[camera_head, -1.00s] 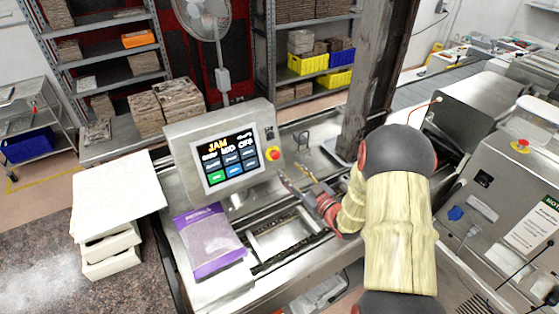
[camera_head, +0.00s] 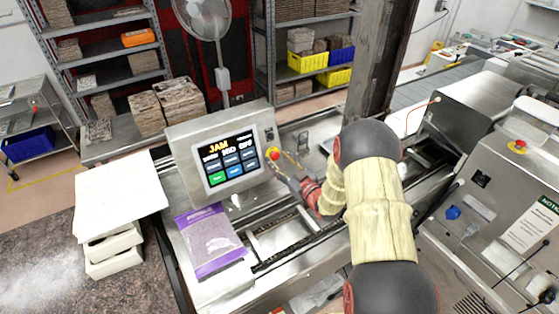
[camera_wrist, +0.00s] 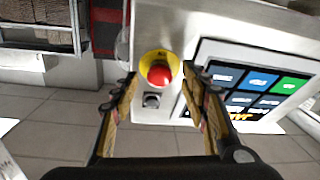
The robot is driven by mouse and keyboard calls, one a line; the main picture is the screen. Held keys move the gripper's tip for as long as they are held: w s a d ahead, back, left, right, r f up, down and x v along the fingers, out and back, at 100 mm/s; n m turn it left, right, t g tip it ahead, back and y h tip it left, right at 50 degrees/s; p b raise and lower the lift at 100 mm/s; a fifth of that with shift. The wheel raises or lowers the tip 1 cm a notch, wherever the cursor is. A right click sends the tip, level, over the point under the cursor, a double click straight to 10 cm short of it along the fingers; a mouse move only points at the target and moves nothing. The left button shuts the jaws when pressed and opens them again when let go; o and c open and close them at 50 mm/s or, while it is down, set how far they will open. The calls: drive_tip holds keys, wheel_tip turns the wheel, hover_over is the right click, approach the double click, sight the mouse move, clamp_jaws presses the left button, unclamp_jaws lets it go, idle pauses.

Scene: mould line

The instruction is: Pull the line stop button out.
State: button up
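The line stop button (camera_head: 274,154) is a red mushroom button on a yellow plate, on the right side of the grey control panel's front (camera_head: 174,150). In the wrist view my gripper (camera_wrist: 158,78) has one finger on each side of the button, with gaps on both sides. I cannot tell the exact remaining depth to the button.
The panel's screen (camera_head: 231,158) reads JAM and lies close to one finger in the wrist view (camera_wrist: 255,85). A purple-white bag (camera_head: 212,240) lies on the steel bench below. A wooden post (camera_head: 368,65) stands behind my arm. Another red button (camera_head: 518,146) sits on the right machine.

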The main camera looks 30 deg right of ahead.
drive_tip(key=shift+c, duration=1.2)
clamp_jaws()
